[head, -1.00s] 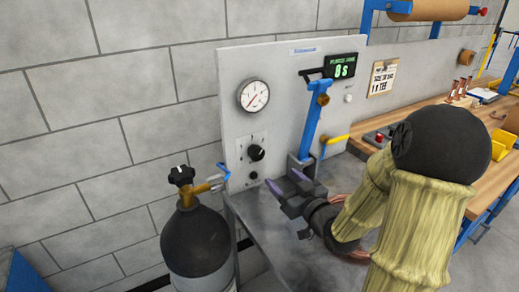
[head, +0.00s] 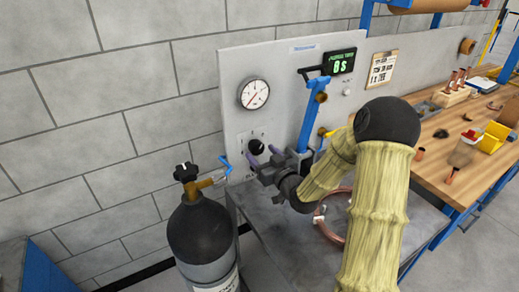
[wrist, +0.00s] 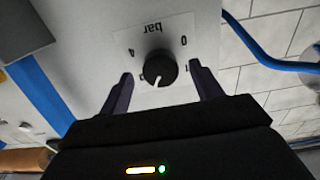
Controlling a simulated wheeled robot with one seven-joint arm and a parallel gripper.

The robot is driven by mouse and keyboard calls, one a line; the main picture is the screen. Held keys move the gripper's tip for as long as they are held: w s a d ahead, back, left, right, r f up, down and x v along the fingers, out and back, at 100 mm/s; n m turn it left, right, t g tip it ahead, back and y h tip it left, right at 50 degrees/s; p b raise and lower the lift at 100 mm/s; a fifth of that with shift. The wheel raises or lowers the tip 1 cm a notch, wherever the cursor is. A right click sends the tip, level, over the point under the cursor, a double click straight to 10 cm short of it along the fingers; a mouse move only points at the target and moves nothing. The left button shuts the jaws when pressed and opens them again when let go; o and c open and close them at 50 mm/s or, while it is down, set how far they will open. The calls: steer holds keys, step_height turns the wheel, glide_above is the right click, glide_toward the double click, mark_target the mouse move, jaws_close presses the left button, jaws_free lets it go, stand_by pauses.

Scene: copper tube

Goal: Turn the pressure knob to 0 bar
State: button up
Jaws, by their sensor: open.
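The black pressure knob (head: 256,147) is on the grey panel below a round gauge. In the wrist view the knob (wrist: 161,66) appears upside down between and beyond my fingertips, with its white mark toward the bottom of the picture, away from the 0. The "bar" label, a 0 at upper right and a 4 at left show; other marks are partly hidden. My gripper (head: 263,157) is open, just in front of the panel. Its two fingers (wrist: 163,88) stand left and right of the knob with gaps, apparently not touching it.
The pressure gauge (head: 254,94) is above the knob. A gas cylinder (head: 200,240) with a valve stands at left. A blue lever stand (head: 312,115) is close right of my gripper. A copper coil (head: 330,236) lies on the grey bench; a wooden bench (head: 430,150) is at right.

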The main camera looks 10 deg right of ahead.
steer(key=shift+x, duration=1.15)
steer(key=shift+c, duration=0.5)
steer(key=c, duration=0.9)
